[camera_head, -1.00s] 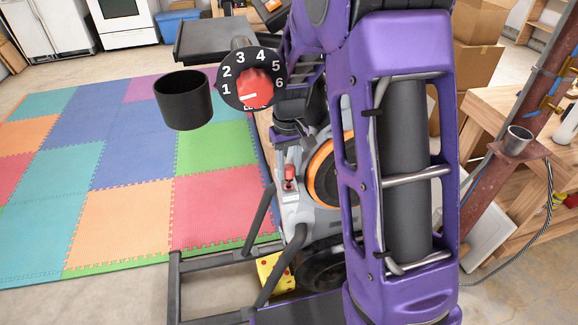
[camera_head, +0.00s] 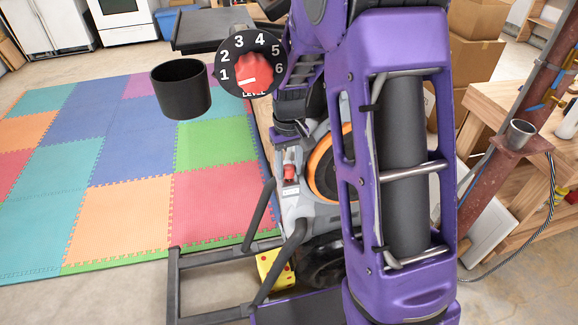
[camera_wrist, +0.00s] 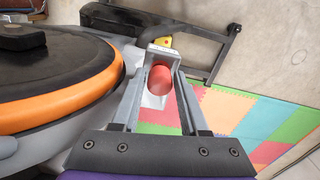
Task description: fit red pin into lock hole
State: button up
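The red pin (camera_head: 290,174) sits on the grey frame of the exercise bike, above a small white label, in the head view. In the wrist view the red pin (camera_wrist: 160,80) shows nearly end-on as a round red knob. My gripper (camera_wrist: 162,72) has its two fingers apart, one on each side of the knob, with a thin gap seeming to remain. In the head view my gripper (camera_head: 290,154) reaches down to the pin from above. The lock hole cannot be made out; the knob and fingers cover that area.
The bike's orange-rimmed wheel cover (camera_wrist: 70,95) is close on the left in the wrist view. A numbered dial (camera_head: 250,62) and black cup (camera_head: 182,90) stand at upper left. Dark frame bars (camera_head: 225,255) lie low. Coloured mats (camera_head: 120,170) cover the floor; a workbench (camera_head: 500,110) is right.

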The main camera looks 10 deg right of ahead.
jog(key=o, duration=0.3)
jog(key=shift+r, duration=0.1)
notch_tip(320, 180, up, 7)
jog(key=shift+r+p, duration=0.15)
jog(key=shift+p, duration=0.35)
jog(key=shift+r, duration=0.1)
dwell(0.6)
